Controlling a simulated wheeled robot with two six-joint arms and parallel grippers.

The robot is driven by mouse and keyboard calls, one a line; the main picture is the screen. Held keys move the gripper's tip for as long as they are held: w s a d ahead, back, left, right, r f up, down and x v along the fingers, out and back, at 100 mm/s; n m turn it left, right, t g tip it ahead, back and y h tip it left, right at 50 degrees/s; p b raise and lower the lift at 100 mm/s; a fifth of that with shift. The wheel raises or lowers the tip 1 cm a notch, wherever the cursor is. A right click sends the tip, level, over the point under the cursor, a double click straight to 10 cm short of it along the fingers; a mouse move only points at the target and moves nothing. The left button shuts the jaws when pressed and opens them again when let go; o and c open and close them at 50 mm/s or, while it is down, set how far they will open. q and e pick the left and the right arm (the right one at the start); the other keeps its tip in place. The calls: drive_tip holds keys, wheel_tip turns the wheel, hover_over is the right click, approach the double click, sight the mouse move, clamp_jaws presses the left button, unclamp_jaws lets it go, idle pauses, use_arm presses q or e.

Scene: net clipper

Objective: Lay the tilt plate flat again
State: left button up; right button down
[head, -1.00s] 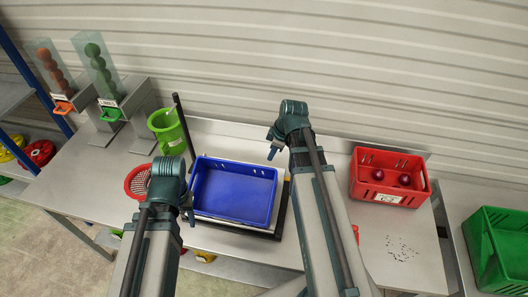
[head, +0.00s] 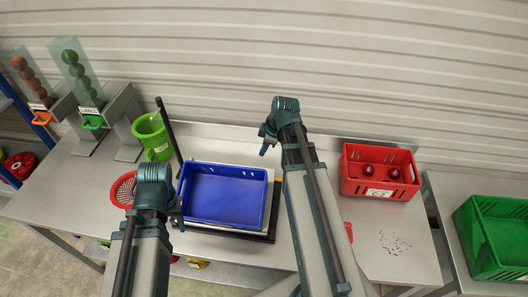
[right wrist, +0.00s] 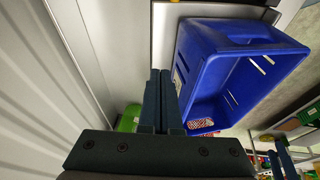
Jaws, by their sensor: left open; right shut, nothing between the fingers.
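A blue crate (head: 224,193) rests on a pale plate (head: 268,200) with a dark frame (head: 258,238) along its front, in the middle of the table. I take the pale plate for the tilt plate; the crate hides most of it, and I cannot tell its slope. My left gripper (head: 177,213) is open beside the crate's left side; its fingers are only partly visible. My right gripper (head: 265,148) is shut and empty, behind the crate's back right corner. In the right wrist view its closed fingers (right wrist: 160,76) lie beside the crate (right wrist: 240,65); I cannot tell whether they touch.
A dark post (head: 168,128) stands behind the crate's left corner, beside a green basket (head: 151,136). A red strainer (head: 123,188) lies left of my left gripper.

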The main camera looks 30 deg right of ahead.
drive_tip(key=b+x, duration=0.6)
drive_tip(key=x, duration=0.1)
drive_tip(key=d+b+x, duration=0.1)
drive_tip(key=b+x, duration=0.3)
drive_tip(key=shift+w+f, duration=0.1)
drive_tip(key=shift+f, duration=0.1)
drive_tip(key=shift+w+d+f+b, duration=0.15)
drive_tip(key=shift+f+b, duration=0.15)
drive_tip(key=shift+b, duration=0.05)
drive_tip(key=shift+w+d+f+b, duration=0.1)
drive_tip(key=shift+w+f+b, duration=0.05)
drive_tip(key=shift+f+b, duration=0.15)
drive_tip(key=f+b, duration=0.2)
drive_tip(key=w+d+f+g+y+b, duration=0.1)
drive_tip(key=f+b, duration=0.2)
drive_tip(key=w+f+g+b, duration=0.1)
drive_tip(key=f+b, duration=0.1)
drive_tip(key=shift+d+f+y+b, duration=0.2)
drive_tip(key=shift+f+y+b, duration=0.1)
drive_tip(key=shift+f+b, duration=0.45)
drive_tip(key=shift+f, duration=0.1)
drive_tip(key=shift+s+b, duration=0.25)
drive_tip(key=shift+b, duration=0.05)
